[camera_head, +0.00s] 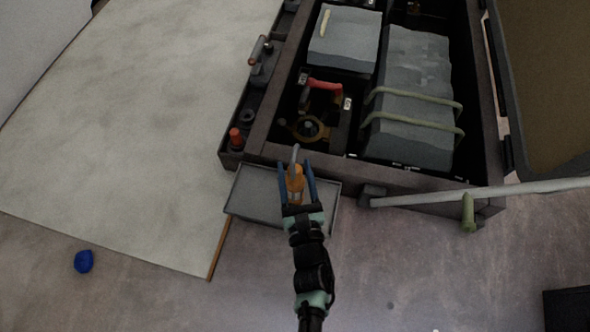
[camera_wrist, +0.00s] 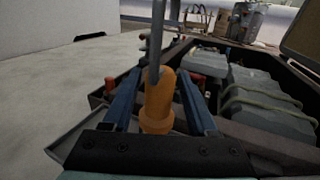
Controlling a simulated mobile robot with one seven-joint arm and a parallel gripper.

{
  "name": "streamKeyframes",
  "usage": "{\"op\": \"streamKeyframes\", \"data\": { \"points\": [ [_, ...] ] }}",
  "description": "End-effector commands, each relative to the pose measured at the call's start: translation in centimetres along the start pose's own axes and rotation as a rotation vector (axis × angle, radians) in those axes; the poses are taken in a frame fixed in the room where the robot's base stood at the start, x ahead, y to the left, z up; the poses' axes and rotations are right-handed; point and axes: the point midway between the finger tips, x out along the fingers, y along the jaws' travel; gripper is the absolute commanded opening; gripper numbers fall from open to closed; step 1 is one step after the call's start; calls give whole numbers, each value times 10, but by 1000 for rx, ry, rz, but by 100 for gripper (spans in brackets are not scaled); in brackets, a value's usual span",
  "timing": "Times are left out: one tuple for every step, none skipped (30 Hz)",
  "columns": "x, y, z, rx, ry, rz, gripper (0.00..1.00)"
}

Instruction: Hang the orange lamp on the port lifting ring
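The orange lamp (camera_head: 295,188) stands upright between the blue fingers of my gripper (camera_head: 297,180); its grey hook (camera_head: 295,154) points up. In the wrist view the lamp (camera_wrist: 158,104) fills most of the space between the fingers of my gripper (camera_wrist: 160,95), and its hook (camera_wrist: 156,40) rises out of the top of the picture. I cannot tell whether both fingers press on it. A small dark ring-like fitting (camera_head: 247,116) sits on the left edge of the dark hull box. I cannot tell whether it is the port lifting ring.
A grey tray (camera_head: 242,200) lies under my gripper beside the hull box (camera_head: 262,145). An orange-red knob (camera_head: 236,138), red handle (camera_head: 325,84) and grey blocks (camera_head: 345,38) are nearby. A pale pole (camera_head: 430,197) crosses the front right. The pale board (camera_head: 150,120) is clear.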

Motion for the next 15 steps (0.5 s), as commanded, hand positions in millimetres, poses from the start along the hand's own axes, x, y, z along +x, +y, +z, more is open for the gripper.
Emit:
{"op": "streamKeyframes", "data": {
  "points": [
    [0,0,0,0,0,0,69],
    [0,0,0,0,0,0,69],
    [0,0,0,0,1,0,69],
    [0,0,0,0,1,0,69],
    [0,0,0,0,1,0,69],
    [0,0,0,0,1,0,69],
    [0,0,0,0,1,0,69],
    [0,0,0,0,1,0,69],
    [0,0,0,0,1,0,69],
    [0,0,1,0,1,0,69],
    [0,0,2,0,0,0,69],
    [0,0,4,1,1,0,69],
    [0,0,6,1,1,0,69],
    [-4,0,5,2,3,-1,69],
    [-11,0,4,2,5,-2,69]
  ]
}}
